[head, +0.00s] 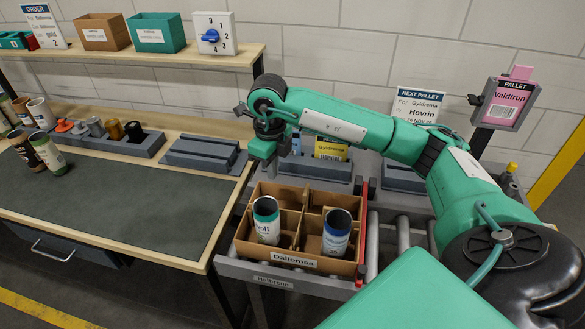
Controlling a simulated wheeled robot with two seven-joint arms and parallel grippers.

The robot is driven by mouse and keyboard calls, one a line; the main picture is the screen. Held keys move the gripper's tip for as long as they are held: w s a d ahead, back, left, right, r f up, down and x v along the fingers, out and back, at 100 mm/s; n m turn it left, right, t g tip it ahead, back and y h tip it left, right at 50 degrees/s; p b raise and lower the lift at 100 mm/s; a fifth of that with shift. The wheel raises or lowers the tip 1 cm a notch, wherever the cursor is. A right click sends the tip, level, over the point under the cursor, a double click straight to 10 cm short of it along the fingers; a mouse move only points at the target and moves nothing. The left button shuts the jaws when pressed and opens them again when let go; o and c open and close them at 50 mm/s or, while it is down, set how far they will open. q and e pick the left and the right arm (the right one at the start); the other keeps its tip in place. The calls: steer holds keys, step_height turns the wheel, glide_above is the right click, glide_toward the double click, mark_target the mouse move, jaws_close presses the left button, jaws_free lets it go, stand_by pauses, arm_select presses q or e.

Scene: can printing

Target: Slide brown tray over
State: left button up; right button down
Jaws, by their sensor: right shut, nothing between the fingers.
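The brown tray (293,259) sits on the grey roller conveyor at the centre, with a label on its front that seems to read Dallomsa. It is divided into compartments. A can with a green and white label (267,225) stands in the front left compartment, and a can with a blue and white label (336,236) in the front right one. The back compartments look empty. My right gripper (267,158) is shut and empty, behind and above the tray's back left corner, apart from the tray as far as I can tell. My left gripper is out of view.
A red upright strip (361,230) stands along the tray's right side, with bare rollers (403,238) beyond it. The workbench (120,200) with several cans is at the left. Grey holders (315,168) stand behind the tray. My right arm crosses above the conveyor.

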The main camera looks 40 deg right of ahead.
mark_target(260, 190)
step_height(260, 190, down, 9)
steer(key=p, duration=0.3)
steer(key=shift+a+f, duration=0.1)
steer(key=shift+a, duration=0.05)
steer(key=w, duration=0.1)
steer(key=w+a+p, duration=0.1)
steer(key=shift+w+a+f, duration=0.2)
steer(key=shift+w+f, duration=0.1)
steer(key=shift+w, duration=0.1)
steer(key=shift+w+a+f+p, duration=0.1)
steer(key=shift+w+a+p, duration=0.1)
steer(key=shift+w+p, duration=0.3)
